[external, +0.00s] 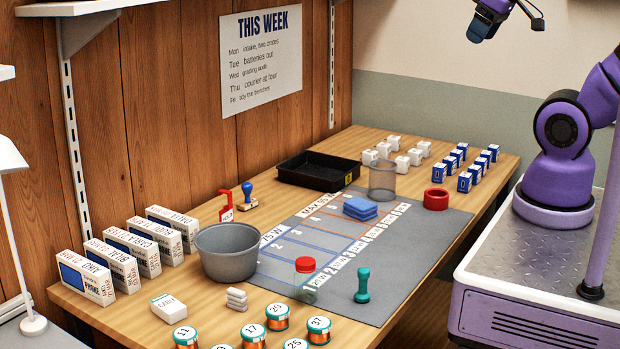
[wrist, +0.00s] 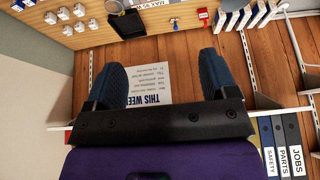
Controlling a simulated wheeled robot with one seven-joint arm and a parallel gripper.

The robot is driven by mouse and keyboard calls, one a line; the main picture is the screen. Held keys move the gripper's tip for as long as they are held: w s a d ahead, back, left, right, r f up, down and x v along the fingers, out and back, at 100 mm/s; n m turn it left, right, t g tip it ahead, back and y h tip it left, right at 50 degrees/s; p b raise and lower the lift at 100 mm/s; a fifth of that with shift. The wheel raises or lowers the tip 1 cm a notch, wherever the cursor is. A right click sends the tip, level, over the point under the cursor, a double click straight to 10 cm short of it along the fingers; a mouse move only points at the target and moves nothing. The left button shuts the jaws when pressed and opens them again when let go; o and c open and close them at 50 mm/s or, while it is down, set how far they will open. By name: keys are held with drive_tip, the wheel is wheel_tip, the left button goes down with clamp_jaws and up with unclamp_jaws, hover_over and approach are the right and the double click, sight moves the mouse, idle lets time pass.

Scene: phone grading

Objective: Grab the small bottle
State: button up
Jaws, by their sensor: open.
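A small bottle with a red cap (external: 306,265) and a see-through greenish body stands upright near the front of the grey mat (external: 430,250), by the number 1 row. My gripper (external: 484,28) is high up at the top right in the external view, far from the bottle and partly cut off by the frame edge. In the wrist view, my gripper (wrist: 163,76) has its two dark blue fingers wide apart with nothing between them. The bottle cannot be made out in the wrist view.
A teal stamp-like piece (external: 362,286) stands right of the bottle, and a grey bucket (external: 226,262) stands left. Numbered copper-coloured spools (external: 278,317) are in front. A clear cup (external: 382,181), blue pads (external: 360,208) and a red ring (external: 436,199) are farther back.

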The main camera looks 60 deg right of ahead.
drive_tip(key=w+a+f+g, duration=0.1)
drive_tip(key=w+a, duration=0.2)
drive_tip(key=w, duration=0.3)
drive_tip(key=w+a+f, duration=0.2)
drive_tip(key=w+a, duration=0.1)
drive_tip(key=w, duration=0.2)
drive_tip(key=n+g, duration=0.2)
drive_tip(key=g, duration=0.2)
hover_over(304, 261)
drive_tip(key=f, duration=3.2)
drive_tip(key=shift+d+f, duration=0.2)
drive_tip(key=shift+d, duration=0.1)
drive_tip(key=shift+a+f, duration=0.1)
drive_tip(key=shift+f, duration=0.25)
wheel_tip(304, 261, down, 10)
drive_tip(key=shift+f, duration=0.25)
drive_tip(key=shift+a, duration=0.1)
drive_tip(key=c, duration=1)
drive_tip(key=shift+r, duration=0.15)
